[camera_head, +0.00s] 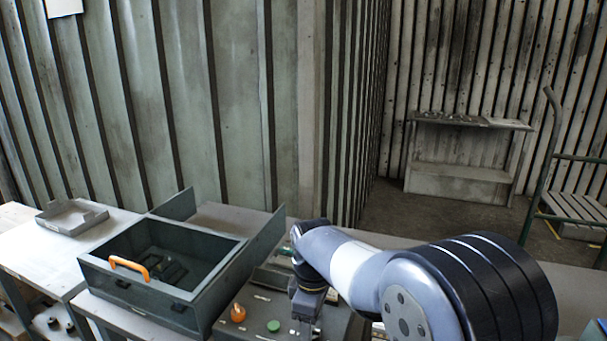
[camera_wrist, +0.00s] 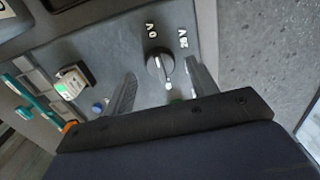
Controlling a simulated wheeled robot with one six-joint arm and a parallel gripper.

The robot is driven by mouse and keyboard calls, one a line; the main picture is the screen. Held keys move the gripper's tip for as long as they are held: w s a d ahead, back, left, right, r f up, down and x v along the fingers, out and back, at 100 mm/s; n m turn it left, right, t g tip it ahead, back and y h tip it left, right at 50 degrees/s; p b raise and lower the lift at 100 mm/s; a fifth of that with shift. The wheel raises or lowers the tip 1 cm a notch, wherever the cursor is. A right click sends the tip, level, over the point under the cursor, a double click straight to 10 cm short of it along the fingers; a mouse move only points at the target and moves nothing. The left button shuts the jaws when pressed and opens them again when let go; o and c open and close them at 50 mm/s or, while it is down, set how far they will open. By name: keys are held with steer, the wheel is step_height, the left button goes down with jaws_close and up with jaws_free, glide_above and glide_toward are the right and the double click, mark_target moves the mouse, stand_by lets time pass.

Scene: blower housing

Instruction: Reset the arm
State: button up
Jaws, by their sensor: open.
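My gripper (camera_wrist: 160,90) is open in the wrist view, with its two dark fingers apart. A black rotary knob (camera_wrist: 160,66) on a grey control panel (camera_wrist: 110,50) shows between and just beyond the fingers. Whether a finger touches it I cannot tell. White marks "0 V" and a second label ending in "V" stand beside the knob. In the head view, my arm reaches down from the right to the control panel (camera_head: 257,305), and my gripper (camera_head: 305,325) is partly hidden at the lower edge. An orange knob (camera_head: 238,312) and a green button (camera_head: 273,326) sit left of it.
A dark open box (camera_head: 100,270) with an orange handle (camera_head: 130,265) stands left of the panel. A grey tray (camera_head: 72,217) lies on the left table. A shelf (camera_head: 460,172) and a green cart (camera_head: 570,158) stand at the back right. A ribbed wall (camera_head: 230,110) rises behind.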

step_height(320, 180, up, 9)
step_height(320, 180, down, 11)
steer(key=shift+s+f, duration=0.1)
steer(key=shift+m, duration=0.5)
steer(key=m+b, duration=0.2)
steer(key=m, duration=0.2)
steer(key=shift+m, duration=0.3)
steer(key=m+b, duration=0.3)
steer(key=m, duration=0.3)
step_height(320, 180, up, 11)
steer(key=p, duration=0.1)
steer(key=shift+m, duration=0.3)
steer(key=shift+r, duration=0.2)
